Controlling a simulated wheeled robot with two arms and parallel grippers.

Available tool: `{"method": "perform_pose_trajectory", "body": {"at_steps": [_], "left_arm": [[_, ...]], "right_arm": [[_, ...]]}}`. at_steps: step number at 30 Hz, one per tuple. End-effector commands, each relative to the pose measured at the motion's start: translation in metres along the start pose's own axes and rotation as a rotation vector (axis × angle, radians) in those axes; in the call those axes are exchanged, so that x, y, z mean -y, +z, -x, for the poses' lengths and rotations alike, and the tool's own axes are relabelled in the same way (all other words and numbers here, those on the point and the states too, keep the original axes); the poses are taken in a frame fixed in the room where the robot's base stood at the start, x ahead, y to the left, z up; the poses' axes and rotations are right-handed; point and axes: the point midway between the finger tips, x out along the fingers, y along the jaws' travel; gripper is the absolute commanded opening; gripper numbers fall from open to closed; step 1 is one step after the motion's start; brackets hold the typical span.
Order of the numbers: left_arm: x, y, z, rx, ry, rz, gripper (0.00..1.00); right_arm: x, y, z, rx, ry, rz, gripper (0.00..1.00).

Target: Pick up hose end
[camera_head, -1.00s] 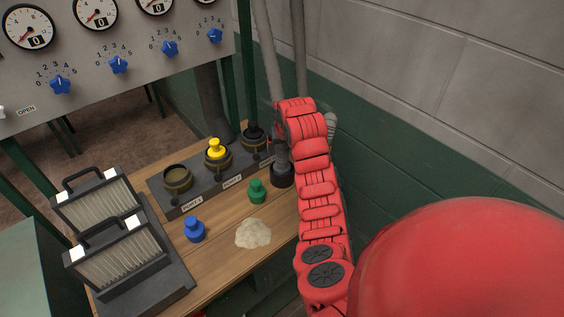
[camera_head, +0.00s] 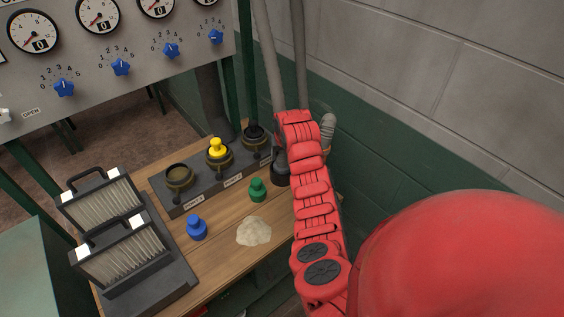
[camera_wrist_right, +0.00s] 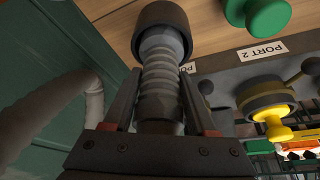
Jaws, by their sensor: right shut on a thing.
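The hose end shows in the right wrist view as a grey ribbed neck with a dark round cuff (camera_wrist_right: 162,62). My right gripper (camera_wrist_right: 159,88) is shut on the ribbed neck, one finger on each side. The cuff points away from the gripper, over the wooden bench top; I cannot tell whether it touches the wood. In the head view my red right arm hides the gripper and most of the hose end. A dark piece (camera_head: 281,167) shows just left of the arm. My left gripper is in neither view.
The wooden bench (camera_head: 215,262) holds a port block with a yellow plug (camera_head: 217,149), a green plug (camera_head: 257,190), a blue plug (camera_head: 197,228), a pale powder pile (camera_head: 254,231) and filters (camera_head: 120,250). A gauge panel (camera_head: 110,50) stands behind. A wall (camera_head: 430,90) closes the right side.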

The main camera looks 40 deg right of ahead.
Motion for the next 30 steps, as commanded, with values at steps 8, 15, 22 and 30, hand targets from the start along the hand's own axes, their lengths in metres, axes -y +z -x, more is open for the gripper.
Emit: {"method": "perform_pose_trajectory", "body": {"at_steps": [8, 15, 22, 30], "left_arm": [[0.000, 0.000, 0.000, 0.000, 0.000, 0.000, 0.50], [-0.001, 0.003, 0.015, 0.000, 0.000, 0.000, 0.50], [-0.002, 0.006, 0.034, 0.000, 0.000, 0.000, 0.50], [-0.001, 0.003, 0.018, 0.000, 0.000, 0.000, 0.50]], "right_arm": [[0.000, 0.000, 0.000, 0.000, 0.000, 0.000, 0.00], [0.000, -0.011, 0.022, -0.007, -0.001, -0.001, 0.00], [0.001, -0.030, 0.068, -0.007, -0.002, 0.000, 0.00], [0.000, -0.053, 0.122, -0.002, -0.001, -0.001, 0.00]]}}
